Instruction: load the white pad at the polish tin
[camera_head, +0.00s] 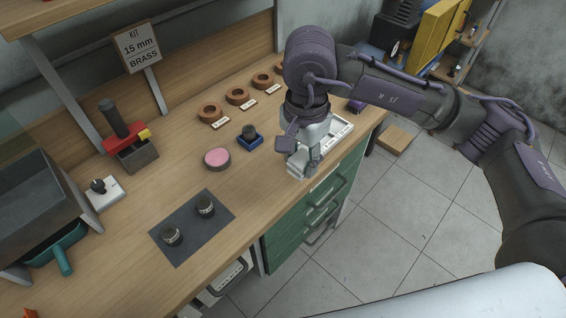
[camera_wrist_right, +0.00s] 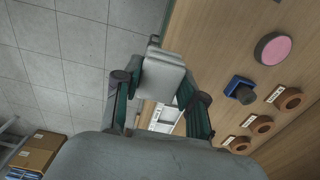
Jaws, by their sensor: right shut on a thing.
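My right gripper (camera_head: 303,162) is shut on the white pad (camera_head: 297,172), near the front edge of the bench. In the right wrist view the white pad (camera_wrist_right: 163,82) sits between the two fingers of the right gripper (camera_wrist_right: 158,98). The polish tin (camera_head: 217,159) is a low round tin with a pink top, standing on the bench to the left of the gripper. The pad is apart from it. The tin also shows in the right wrist view (camera_wrist_right: 272,49). My left gripper is not in view.
A blue block with a dark knob (camera_head: 249,138) stands between tin and gripper. Several copper rings (camera_head: 237,96) with labels line the back. A dark mat (camera_head: 190,228) holds two small dark cylinders. A white tray (camera_head: 343,129) lies behind the gripper. Green drawers (camera_head: 290,238) are below.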

